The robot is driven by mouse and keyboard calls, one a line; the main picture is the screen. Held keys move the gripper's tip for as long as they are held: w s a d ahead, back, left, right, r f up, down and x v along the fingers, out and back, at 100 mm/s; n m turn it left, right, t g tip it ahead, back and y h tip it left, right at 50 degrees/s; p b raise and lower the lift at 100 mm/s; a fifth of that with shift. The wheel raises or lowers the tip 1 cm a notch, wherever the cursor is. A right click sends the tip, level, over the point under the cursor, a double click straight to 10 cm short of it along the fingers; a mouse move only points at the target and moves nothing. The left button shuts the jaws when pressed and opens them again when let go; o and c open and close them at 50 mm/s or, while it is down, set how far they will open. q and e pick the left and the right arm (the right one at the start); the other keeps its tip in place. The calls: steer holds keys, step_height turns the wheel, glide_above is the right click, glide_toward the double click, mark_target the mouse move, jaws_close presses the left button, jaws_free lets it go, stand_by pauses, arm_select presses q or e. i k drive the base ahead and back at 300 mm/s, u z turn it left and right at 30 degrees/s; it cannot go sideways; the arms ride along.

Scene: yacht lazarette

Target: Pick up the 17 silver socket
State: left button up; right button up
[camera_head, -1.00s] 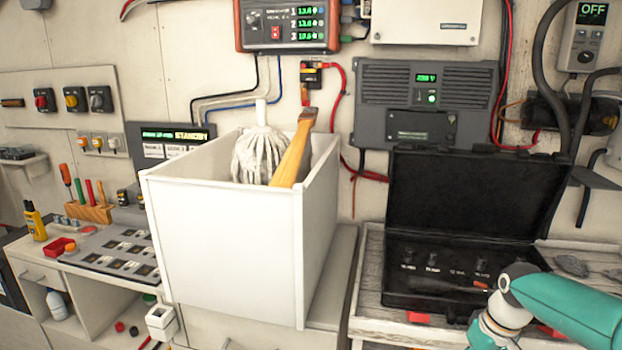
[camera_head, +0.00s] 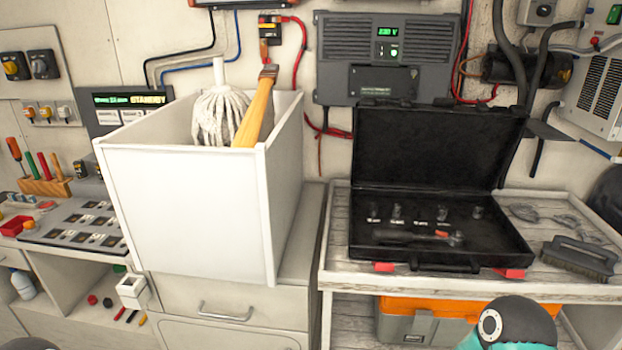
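An open black tool case (camera_head: 372,256) stands on the wooden bench at the right, its lid tilted back. Several small silver sockets stand upright in a row inside it, one of them here (camera_head: 397,211), with white labels that are too small to read. I cannot tell which socket is the 17. A ratchet handle (camera_head: 405,236) with an orange mark lies in front of the sockets. A teal part of my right arm shows at the bottom right, in front of and below the case. Neither gripper's fingers are in the picture.
A tall white bin (camera_head: 190,215) with a mop (camera_head: 222,115) and a wooden handle stands left of the case. A brush (camera_head: 580,256) lies right of the case on the bench (camera_head: 335,255). An orange and grey toolbox (camera_head: 430,320) sits underneath.

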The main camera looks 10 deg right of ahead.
mark_target(478, 210)
steer(key=z, duration=0.35)
steer(key=i, duration=0.2)
steer(key=u, duration=2.8)
steer(key=k, duration=1.65)
steer(key=u, duration=0.7)
steer(key=i, duration=0.15)
steer(key=z, duration=3.25)
